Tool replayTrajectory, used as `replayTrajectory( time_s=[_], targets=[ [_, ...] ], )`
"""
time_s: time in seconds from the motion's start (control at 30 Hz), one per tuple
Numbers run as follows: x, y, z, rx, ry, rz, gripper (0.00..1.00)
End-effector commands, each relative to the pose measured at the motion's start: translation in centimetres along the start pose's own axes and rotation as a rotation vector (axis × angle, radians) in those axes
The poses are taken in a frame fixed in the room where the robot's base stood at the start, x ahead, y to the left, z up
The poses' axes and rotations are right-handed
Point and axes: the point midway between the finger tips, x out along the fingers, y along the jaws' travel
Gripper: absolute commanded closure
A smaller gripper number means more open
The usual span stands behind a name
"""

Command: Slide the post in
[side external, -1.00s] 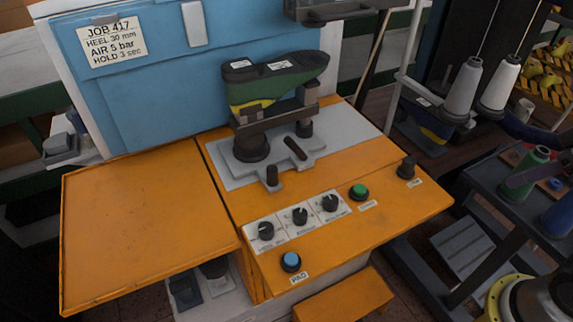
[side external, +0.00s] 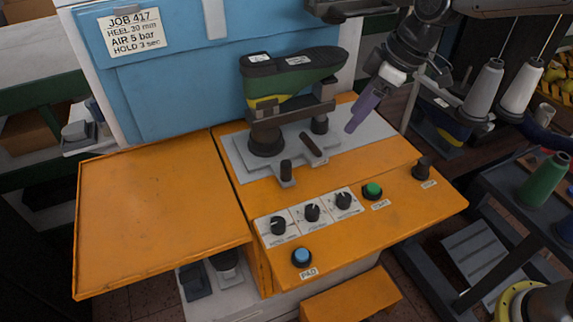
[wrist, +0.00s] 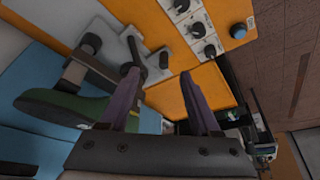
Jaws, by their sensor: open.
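A dark upright post (side external: 286,172) stands on the front arm of the grey plate (side external: 380,128); it also shows in the wrist view (wrist: 163,60). A dark slanted bar (side external: 313,145) lies behind it. Another dark post (side external: 320,123) stands under the toe end of the clamp bar; it also shows in the wrist view (wrist: 90,43). I cannot tell which post the task means. My gripper (side external: 352,128), with purple fingers, is right of these parts. In the wrist view my gripper (wrist: 159,73) is open and empty.
The orange panel in front carries black knobs (side external: 312,213), a green button (side external: 373,190), a blue button (side external: 302,257) and a black knob (side external: 423,168) at right. A blue machine body (side external: 165,90) stands behind. Thread cones (side external: 484,90) stand at right. The left orange table (side external: 150,215) is bare.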

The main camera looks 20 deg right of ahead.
Motion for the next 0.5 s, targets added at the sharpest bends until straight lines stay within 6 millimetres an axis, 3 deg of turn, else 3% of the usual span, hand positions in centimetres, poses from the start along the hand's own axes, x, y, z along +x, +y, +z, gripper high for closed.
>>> replayTrajectory(
  time_s=[0.03,0.2,0.5],
  targets=[
    [2.3,0.0,-1.5,-0.045,-0.007,-0.025,0.36],
    [7.1,-0.2,-4.7,-0.157,-0.003,-0.073,0.36],
    [10.1,-0.6,-5.9,-0.211,-0.001,-0.095,0.36]
  ],
)
